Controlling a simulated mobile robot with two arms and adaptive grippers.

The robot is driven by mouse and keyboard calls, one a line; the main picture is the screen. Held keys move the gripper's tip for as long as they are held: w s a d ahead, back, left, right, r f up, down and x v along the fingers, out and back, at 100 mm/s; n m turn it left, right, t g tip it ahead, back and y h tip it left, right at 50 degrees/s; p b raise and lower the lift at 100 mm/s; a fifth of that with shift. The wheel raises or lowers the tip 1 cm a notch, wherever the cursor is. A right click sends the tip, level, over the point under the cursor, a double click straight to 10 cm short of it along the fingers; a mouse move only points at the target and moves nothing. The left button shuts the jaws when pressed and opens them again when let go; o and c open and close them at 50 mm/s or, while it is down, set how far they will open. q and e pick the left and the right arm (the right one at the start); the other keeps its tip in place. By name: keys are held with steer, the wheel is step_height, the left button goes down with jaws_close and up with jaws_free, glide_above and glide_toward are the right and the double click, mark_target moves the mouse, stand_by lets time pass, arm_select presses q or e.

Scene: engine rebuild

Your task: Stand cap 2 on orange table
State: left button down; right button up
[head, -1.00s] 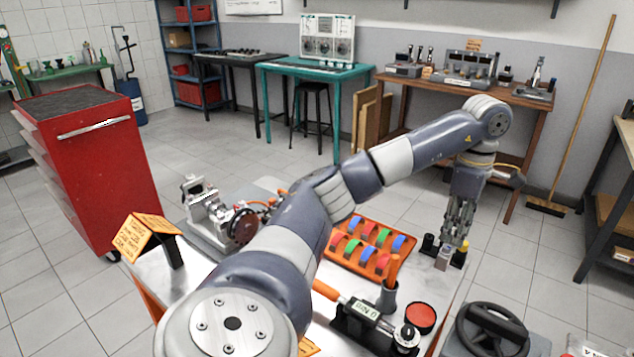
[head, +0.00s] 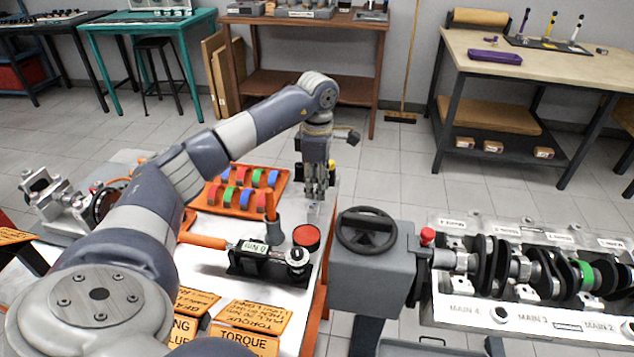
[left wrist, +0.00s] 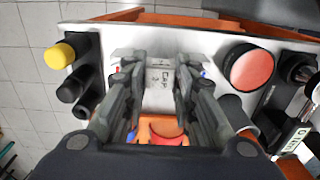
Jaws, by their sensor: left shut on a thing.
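My left gripper (head: 316,194) points down at the far right corner of the orange table (head: 213,256), which has a pale top and orange edges. It is shut on a small grey block, cap 2 (head: 315,209), seen between the fingers in the left wrist view (left wrist: 160,78). The lettering on the cap's face looks like CAP; its number is hard to read. I cannot tell whether the cap touches the tabletop. My right gripper is not in view.
Near the cap are black posts, one with a yellow top (left wrist: 60,55), a red round pad (head: 306,237), an orange tray of coloured shells (head: 236,212) and a torque tool (head: 262,259). The crankshaft engine block (head: 550,315) and handwheel stand (head: 372,265) are to the right.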

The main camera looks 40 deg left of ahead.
arm_select(q)
steer(key=c, duration=1.3)
jaws_free()
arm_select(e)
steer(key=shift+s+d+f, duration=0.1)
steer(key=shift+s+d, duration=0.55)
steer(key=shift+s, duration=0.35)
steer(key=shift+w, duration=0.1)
arm_select(q)
steer(key=shift+r, duration=0.45)
step_height(320, 180, up, 11)
steer(key=shift+r, duration=0.2)
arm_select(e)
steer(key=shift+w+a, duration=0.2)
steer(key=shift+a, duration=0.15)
